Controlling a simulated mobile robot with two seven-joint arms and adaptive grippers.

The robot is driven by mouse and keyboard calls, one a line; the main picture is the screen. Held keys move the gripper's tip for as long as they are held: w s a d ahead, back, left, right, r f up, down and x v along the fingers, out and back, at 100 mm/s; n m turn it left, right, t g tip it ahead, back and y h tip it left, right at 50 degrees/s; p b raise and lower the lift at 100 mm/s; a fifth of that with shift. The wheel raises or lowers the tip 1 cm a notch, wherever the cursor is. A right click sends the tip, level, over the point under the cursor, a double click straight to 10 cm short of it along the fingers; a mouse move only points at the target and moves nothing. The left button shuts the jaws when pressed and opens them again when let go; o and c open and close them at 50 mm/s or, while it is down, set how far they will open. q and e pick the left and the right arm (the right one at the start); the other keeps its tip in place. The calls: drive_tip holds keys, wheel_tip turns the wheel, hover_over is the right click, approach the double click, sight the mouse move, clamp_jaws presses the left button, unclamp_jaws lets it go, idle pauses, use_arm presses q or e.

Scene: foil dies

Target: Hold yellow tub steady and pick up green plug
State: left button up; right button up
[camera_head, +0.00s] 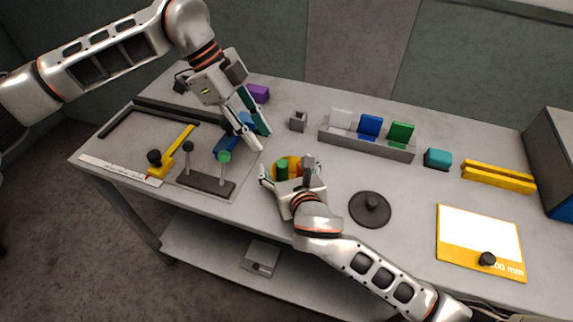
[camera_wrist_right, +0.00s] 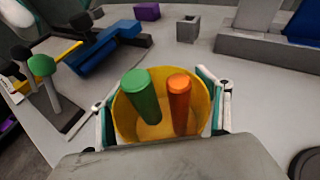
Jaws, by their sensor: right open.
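The yellow tub (camera_wrist_right: 155,125) stands on the table; in the head view its rim (camera_head: 280,160) shows past my right gripper. The green plug (camera_wrist_right: 141,95) leans inside the tub, on the left, beside an orange plug (camera_wrist_right: 180,103). The green plug also shows in the head view (camera_head: 282,171). My right gripper (camera_wrist_right: 163,112) is open, with one finger on each side of the tub; whether they touch its wall I cannot tell. My left gripper (camera_head: 265,141) is open and empty, angled down above the table, behind and left of the tub.
Left of the tub is a fixture with a blue block (camera_head: 227,145), a yellow lever (camera_head: 178,146) and green-topped post (camera_head: 224,157). A grey rack (camera_head: 365,143) holds coloured plates behind. A dark round disc (camera_head: 370,209) lies right, near my right arm.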

drive_tip(key=shift+w+f, duration=0.1)
drive_tip(key=shift+w, duration=0.1)
drive_tip(key=c, duration=1.1)
